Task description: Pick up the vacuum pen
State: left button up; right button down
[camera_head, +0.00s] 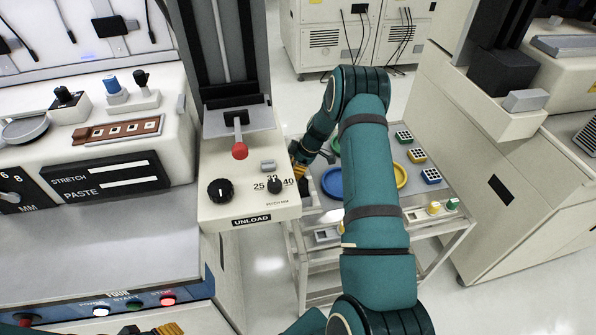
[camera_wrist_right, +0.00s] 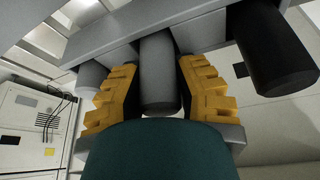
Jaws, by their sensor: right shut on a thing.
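My right gripper (camera_wrist_right: 158,92) has its yellow fingers on both sides of a grey cylinder (camera_wrist_right: 158,70) and is shut on it. The cylinder meets a grey plate (camera_wrist_right: 110,35) in the wrist view; I cannot tell whether it is the vacuum pen. In the head view the right gripper (camera_head: 300,170) is at the right edge of the UNLOAD panel (camera_head: 225,205), above the cart, and what it holds is hidden there. My left gripper (camera_head: 165,329) shows only as yellow bits at the bottom edge; its fingers cannot be made out.
A black cylinder (camera_wrist_right: 277,50) stands beside the held one on the plate. A red-ball lever (camera_head: 240,151) and black knob (camera_head: 220,190) are on the UNLOAD machine. The cart (camera_head: 425,185) holds a blue ring (camera_head: 331,184), a yellow ring (camera_head: 400,176) and small blocks.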

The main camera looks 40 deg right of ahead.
jog(key=shift+r, duration=0.1)
notch_tip(320, 180, up, 28)
jog(key=p, duration=0.4)
jog(key=shift+p, duration=0.35)
jog(key=c, duration=1.7)
grip_release()
grip_shut()
